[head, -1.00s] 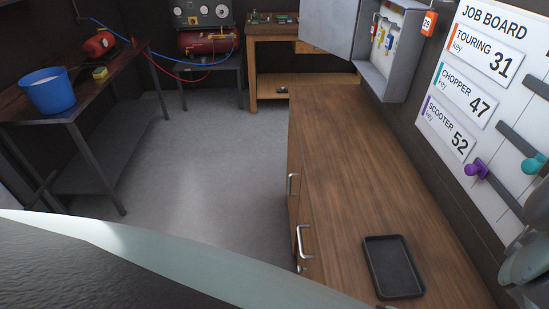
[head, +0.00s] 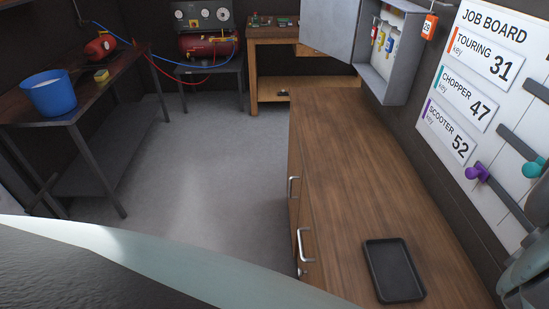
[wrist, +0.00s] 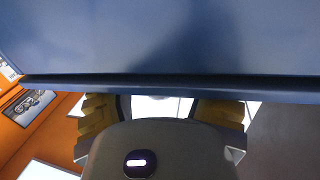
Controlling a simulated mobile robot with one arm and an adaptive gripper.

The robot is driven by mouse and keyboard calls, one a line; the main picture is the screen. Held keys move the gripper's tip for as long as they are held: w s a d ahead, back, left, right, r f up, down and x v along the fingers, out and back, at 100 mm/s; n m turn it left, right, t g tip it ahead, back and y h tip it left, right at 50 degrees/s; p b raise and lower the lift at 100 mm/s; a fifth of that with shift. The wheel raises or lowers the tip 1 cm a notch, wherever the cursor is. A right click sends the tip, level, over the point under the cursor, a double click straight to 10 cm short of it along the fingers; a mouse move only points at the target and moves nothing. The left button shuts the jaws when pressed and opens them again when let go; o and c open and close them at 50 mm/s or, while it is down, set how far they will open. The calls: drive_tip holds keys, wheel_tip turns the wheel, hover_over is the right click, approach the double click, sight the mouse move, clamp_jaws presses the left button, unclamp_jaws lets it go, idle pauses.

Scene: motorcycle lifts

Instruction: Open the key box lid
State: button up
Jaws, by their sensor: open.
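The grey metal key box (head: 399,81) hangs on the wall at the top right of the head view. Its lid (head: 329,30) stands swung out to the left, so the inside shows. Several keys with coloured tags (head: 384,38) hang inside. In the wrist view my gripper (wrist: 160,107) has its two yellowish fingers spread apart, with nothing seen held between them. A large blue-grey panel (wrist: 160,40) fills the top of that view, its dark lower edge crossing close to the fingers. I cannot tell for sure whether it is the lid or whether they touch. The head view does not show my fingers.
A wooden counter (head: 345,190) with a black tray (head: 393,270) runs below the key box. The job board (head: 480,100) with pegs is on the right wall. An orange tag (head: 429,27) hangs beside the box. The grey floor (head: 210,160) to the left is clear.

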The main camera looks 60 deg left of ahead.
clamp_jaws()
idle(0.5)
